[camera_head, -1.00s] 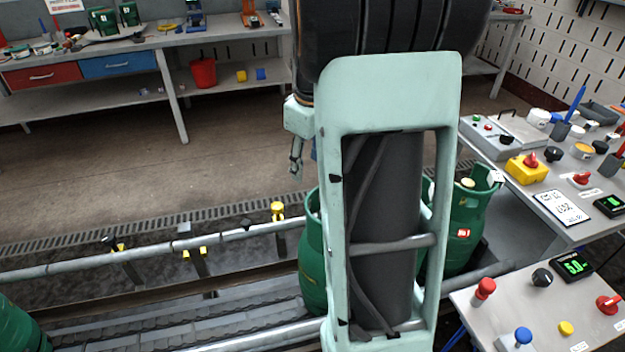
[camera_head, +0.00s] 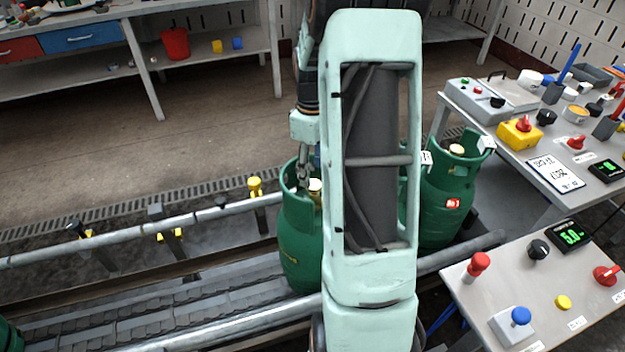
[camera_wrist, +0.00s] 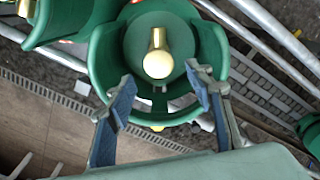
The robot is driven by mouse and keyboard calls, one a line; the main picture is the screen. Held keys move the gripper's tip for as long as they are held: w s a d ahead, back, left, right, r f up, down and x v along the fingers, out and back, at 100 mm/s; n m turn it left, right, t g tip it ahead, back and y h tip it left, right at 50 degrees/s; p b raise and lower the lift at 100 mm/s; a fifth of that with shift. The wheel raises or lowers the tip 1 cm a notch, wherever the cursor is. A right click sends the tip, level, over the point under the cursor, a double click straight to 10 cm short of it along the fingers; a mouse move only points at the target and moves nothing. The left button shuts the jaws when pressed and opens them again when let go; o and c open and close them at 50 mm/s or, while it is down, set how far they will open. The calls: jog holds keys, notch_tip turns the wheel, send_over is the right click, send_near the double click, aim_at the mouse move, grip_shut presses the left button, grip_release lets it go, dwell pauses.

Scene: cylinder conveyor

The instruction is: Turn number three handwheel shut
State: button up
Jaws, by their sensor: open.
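A green gas cylinder (camera_head: 300,250) stands on the conveyor, partly hidden by my arm. Its cream, knob-like valve top (camera_head: 316,186) shows inside the collar; it also shows in the wrist view as a pale round knob (camera_wrist: 158,64) with a brass-coloured stem. I see no number on it. My gripper (camera_head: 305,178) is at this collar. In the wrist view my gripper (camera_wrist: 160,74) is open, one blue-grey finger at each side of the collar opening, short of the knob and apart from it.
A second green cylinder (camera_head: 452,195) stands to the right, and part of another (camera_head: 8,336) shows at lower left. A metal guide rail (camera_head: 120,239) runs along the conveyor. A control panel (camera_head: 500,290) with knobs stands at front right.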

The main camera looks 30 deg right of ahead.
aim_at(312, 183)
jog(key=shift+f, duration=1.95)
jog(key=c, duration=1.2)
jog(key=shift+o, duration=0.2)
